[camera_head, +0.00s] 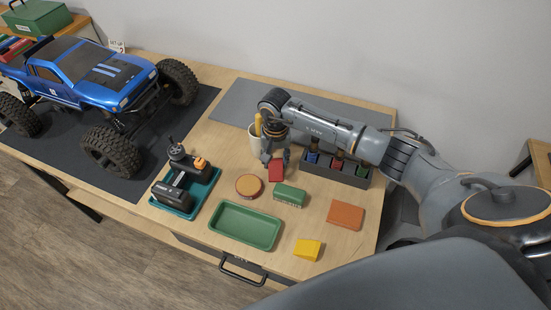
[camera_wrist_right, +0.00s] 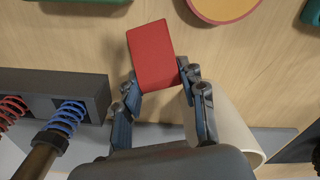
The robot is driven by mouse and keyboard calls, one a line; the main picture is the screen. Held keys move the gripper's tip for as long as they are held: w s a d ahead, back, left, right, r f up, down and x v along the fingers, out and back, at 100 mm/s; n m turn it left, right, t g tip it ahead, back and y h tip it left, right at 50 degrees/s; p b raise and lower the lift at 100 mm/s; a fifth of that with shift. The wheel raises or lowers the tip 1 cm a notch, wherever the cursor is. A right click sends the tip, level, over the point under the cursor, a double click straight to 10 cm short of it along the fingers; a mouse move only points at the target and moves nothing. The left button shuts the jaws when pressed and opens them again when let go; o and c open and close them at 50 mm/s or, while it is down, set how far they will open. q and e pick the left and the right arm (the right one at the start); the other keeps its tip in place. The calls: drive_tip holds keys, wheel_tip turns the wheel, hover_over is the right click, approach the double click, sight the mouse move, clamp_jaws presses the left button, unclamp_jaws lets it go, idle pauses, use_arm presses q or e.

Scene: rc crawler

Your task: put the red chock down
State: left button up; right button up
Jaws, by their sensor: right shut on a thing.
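My right gripper (camera_head: 275,157) is shut on the red chock (camera_head: 276,172), over the wooden table (camera_head: 325,190). In the right wrist view the red chock (camera_wrist_right: 152,55) sits between the two fingertips of the gripper (camera_wrist_right: 159,82), slightly tilted in the picture. I cannot tell whether its underside touches the table. In the head view it is close behind a green block (camera_head: 289,195) and right of a round tan disc (camera_head: 249,185). My left gripper is not in view.
A white mug (camera_head: 256,145) and a dark rack (camera_head: 349,181) with coil-spring shocks flank the gripper. In front are a green tray (camera_head: 245,226), an orange-brown block (camera_head: 345,215) and a yellow block (camera_head: 308,249). A blue truck (camera_head: 85,70) stands left. Bare wood lies between the blocks.

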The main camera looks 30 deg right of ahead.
drive_tip(key=shift+f, duration=0.15)
drive_tip(key=o, duration=1.2)
